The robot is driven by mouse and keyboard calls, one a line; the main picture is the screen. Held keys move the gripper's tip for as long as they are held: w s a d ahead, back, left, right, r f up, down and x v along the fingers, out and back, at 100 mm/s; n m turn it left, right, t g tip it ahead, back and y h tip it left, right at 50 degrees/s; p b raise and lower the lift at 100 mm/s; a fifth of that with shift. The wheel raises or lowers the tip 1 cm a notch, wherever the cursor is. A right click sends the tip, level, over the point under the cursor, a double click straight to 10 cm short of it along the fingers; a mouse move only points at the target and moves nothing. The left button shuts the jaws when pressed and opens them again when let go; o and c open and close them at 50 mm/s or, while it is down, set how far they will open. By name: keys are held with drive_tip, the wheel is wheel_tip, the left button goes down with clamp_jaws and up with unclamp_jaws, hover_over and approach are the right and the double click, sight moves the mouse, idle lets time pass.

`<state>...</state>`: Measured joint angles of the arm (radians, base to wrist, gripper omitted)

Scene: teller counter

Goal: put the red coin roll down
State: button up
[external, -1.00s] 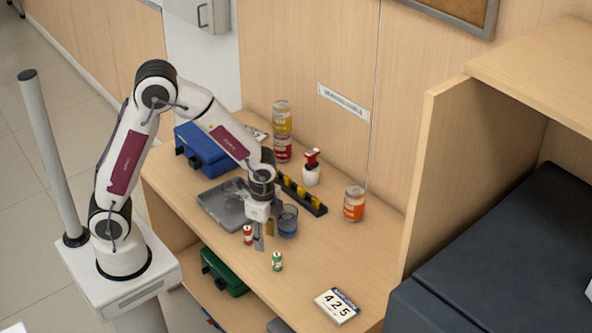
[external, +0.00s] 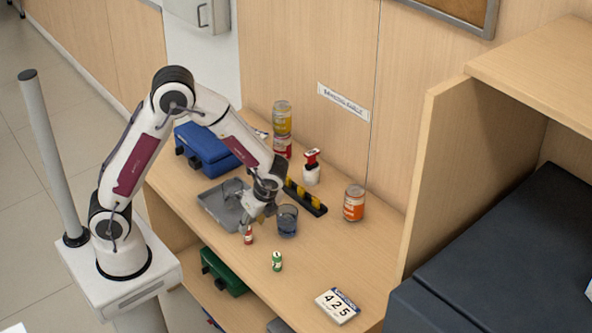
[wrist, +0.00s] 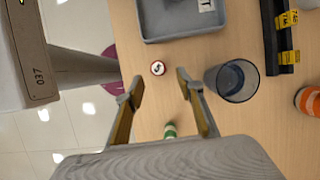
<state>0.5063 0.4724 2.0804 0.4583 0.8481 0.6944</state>
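The red coin roll (external: 248,239) stands upright on the counter, left of the blue glass. In the wrist view the red coin roll (wrist: 158,68) shows its round pale top just beyond my fingertips. My gripper (wrist: 158,88) is open and empty, with its two fingers wide apart. In the external view my gripper (external: 245,220) is tilted over the red roll and partly covers it. The green coin roll (external: 277,261) stands upright to the right and nearer the front edge. It also shows between my fingers, farther back, in the wrist view (wrist: 170,130).
A blue glass (external: 288,221) stands close to the right of my gripper. A grey tray (external: 212,206) lies behind left, and a black rack (external: 312,203) with yellow pieces behind the glass. An orange can (external: 354,203) stands right. A number card (external: 337,306) lies front right.

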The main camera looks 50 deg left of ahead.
sight(249, 230)
drive_tip(key=shift+x, duration=1.1)
drive_tip(key=shift+x, duration=2.55)
drive_tip(key=shift+s, duration=0.15)
clamp_jaws()
